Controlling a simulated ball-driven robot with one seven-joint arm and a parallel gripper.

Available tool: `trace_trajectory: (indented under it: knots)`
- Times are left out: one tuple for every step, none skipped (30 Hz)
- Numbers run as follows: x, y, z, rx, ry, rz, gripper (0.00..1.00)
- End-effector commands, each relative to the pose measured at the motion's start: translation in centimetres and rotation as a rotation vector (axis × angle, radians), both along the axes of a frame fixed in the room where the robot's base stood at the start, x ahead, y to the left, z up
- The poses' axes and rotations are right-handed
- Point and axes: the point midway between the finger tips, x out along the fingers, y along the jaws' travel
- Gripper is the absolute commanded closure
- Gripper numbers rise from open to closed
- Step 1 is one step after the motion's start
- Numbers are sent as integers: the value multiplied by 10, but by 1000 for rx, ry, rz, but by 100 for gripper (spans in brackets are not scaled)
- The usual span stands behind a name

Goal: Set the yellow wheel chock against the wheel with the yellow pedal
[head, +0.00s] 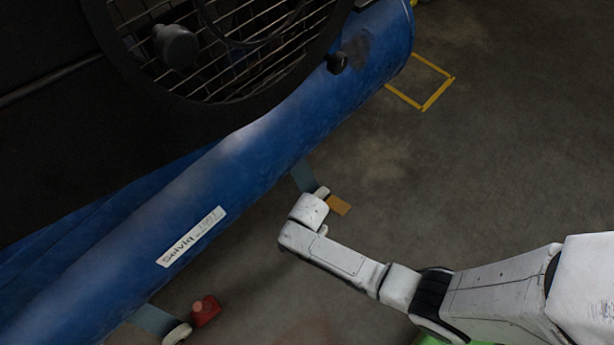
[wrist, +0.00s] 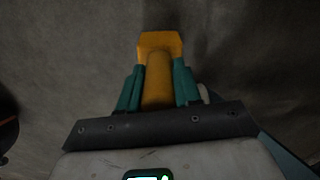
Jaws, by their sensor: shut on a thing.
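In the wrist view my gripper (wrist: 157,72) has its two teal fingers shut on the yellow wheel chock (wrist: 160,44), gripping its rounded middle part. The chock's wider block end shows beyond the fingertips, over grey floor. In the head view my arm's end hides the fingers. A yellow piece (head: 339,205) shows just beyond it, beside a pale wheel (head: 321,192) under the blue machine. I cannot tell whether this piece is the chock or the yellow pedal. Contact between chock and wheel is not visible.
The blue machine (head: 270,150) fills the upper left. Nearer, a second pale wheel (head: 178,333) has a red piece (head: 205,310) beside it. A yellow floor outline (head: 437,95) lies at the far end. The floor to the right is clear. A bright green patch (head: 440,340) shows at the bottom.

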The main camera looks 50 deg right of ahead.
Motion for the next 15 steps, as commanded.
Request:
trace_trajectory:
  knots:
    - [3, 0, -3, 0, -1, 0, 100]
    - [4, 0, -6, 0, -1, 0, 100]
    - [7, 0, -10, 0, -1, 0, 100]
    - [10, 0, -13, 0, -2, 0, 100]
    - [9, -1, -19, 0, 0, 0, 100]
    - [8, -1, -26, 0, 2, 0, 100]
    - [8, -1, -30, -1, 2, 0, 100]
    - [8, -1, -34, -1, 1, 0, 100]
    - [8, -1, -38, -1, 0, 0, 100]
    - [8, -1, -40, -1, 0, 0, 100]
    - [8, -1, -40, -1, 0, 0, 100]
    - [8, -1, -40, -1, -1, 0, 100]
    - [8, -1, -39, -1, -1, 0, 100]
    - [8, -1, -38, 0, -1, 0, 100]
    - [8, -1, -38, 0, -1, 0, 100]
